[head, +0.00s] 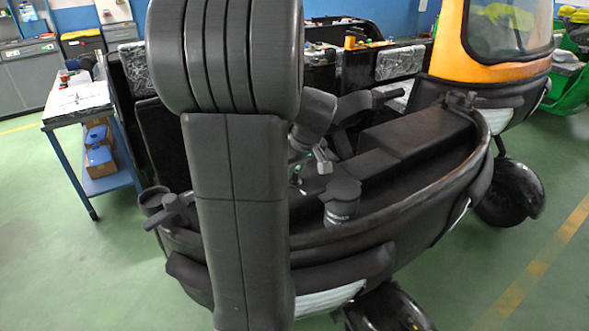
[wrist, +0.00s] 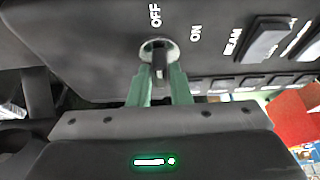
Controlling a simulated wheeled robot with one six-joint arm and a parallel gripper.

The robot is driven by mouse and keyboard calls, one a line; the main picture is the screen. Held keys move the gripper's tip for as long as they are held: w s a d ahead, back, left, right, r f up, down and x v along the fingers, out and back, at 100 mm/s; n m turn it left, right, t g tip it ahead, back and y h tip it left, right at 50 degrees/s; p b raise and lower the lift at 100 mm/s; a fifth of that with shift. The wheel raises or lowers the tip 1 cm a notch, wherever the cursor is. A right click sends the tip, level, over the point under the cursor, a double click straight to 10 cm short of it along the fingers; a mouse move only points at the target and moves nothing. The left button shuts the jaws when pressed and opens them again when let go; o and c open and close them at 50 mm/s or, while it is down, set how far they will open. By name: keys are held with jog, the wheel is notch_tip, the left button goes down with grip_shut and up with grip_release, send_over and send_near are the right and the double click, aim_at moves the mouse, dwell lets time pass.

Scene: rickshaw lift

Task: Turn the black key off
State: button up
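The black key (wrist: 160,64) stands in a round metal lock ring (wrist: 150,46) on the dark dashboard panel in the wrist view. The word OFF is printed above the lock and ON to its upper right. The key's exact turn is hard to read. My gripper (wrist: 161,74) has its two green fingers on either side of the key, close to it. I cannot tell whether they touch it. In the head view my gripper (head: 297,174) is at the dashboard behind the handlebar, partly hidden by my arm. The key cannot be made out there.
A row of switches (wrist: 264,40), one marked BEAM, sits right of the lock in the wrist view. The handlebar grip (head: 342,202) is close to my gripper. A blue table (head: 75,104) stands left. An orange-and-black rickshaw (head: 495,45) is at right. Green floor is open at front right.

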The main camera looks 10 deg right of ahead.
jog(key=o, duration=0.3)
jog(key=shift+r, duration=0.1)
jog(key=v, duration=1.3)
jog(key=shift+s+r, duration=0.2)
jog(key=shift+r, duration=0.1)
jog(key=shift+f, duration=0.15)
jog(key=x, duration=1.3)
jog(key=shift+w+f, duration=0.2)
jog(key=shift+f, duration=0.15)
jog(key=shift+r, duration=0.1)
